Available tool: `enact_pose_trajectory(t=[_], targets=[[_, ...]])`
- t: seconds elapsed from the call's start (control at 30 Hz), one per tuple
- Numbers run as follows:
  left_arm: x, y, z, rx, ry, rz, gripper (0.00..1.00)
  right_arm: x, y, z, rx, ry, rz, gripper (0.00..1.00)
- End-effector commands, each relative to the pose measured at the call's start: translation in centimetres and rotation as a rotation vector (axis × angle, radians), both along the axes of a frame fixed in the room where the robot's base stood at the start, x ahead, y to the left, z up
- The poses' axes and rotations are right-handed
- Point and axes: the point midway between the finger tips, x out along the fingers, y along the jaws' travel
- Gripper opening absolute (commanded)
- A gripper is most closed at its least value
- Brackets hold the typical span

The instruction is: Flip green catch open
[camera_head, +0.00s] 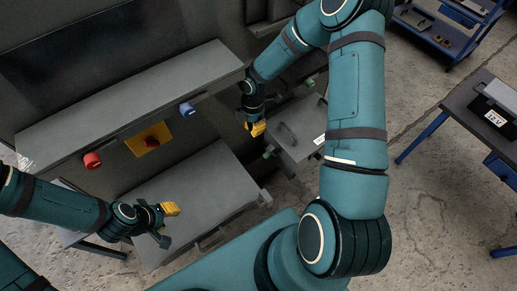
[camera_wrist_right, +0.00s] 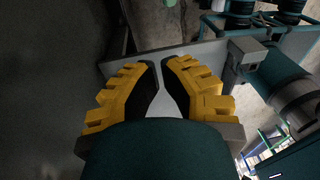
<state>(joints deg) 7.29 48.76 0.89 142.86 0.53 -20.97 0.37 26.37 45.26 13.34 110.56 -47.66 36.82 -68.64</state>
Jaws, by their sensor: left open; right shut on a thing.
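The grey enclosure box (camera_head: 298,118) has a dark handle on its top. One green catch (camera_head: 269,152) shows at its lower left edge, and another green catch (camera_head: 308,83) at its upper edge. My right gripper (camera_head: 257,129) is at the left edge of the box, just above the lower green catch in the picture. In the right wrist view its yellow fingers (camera_wrist_right: 161,68) come close together over a grey edge. My left gripper (camera_head: 168,222) is open and empty over the grey bench, far from the box.
The grey bench (camera_head: 190,195) lies between my arms. A table (camera_head: 470,110) and a blue cart (camera_head: 440,32) stand at right.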

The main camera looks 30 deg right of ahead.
Motion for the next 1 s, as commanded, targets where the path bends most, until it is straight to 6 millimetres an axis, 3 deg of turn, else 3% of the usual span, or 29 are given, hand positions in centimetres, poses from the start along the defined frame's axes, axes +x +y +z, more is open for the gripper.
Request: enact_pose_trajectory(t=[0.37,0.87,1.0], targets=[[-0.1,0.0,-0.3,0.000,0.002,-0.002,0.40,-0.1,0.1,-1.3,0.000,0.001,0.001,0.00],[-0.6,-0.1,-2.0,-0.003,0.013,-0.012,0.40,-1.2,0.8,-10.5,0.001,0.003,0.002,0.00],[-0.7,-0.1,-2.2,-0.003,0.015,-0.012,0.40,-1.8,-0.4,-12.0,0.000,0.002,-0.001,0.00]])
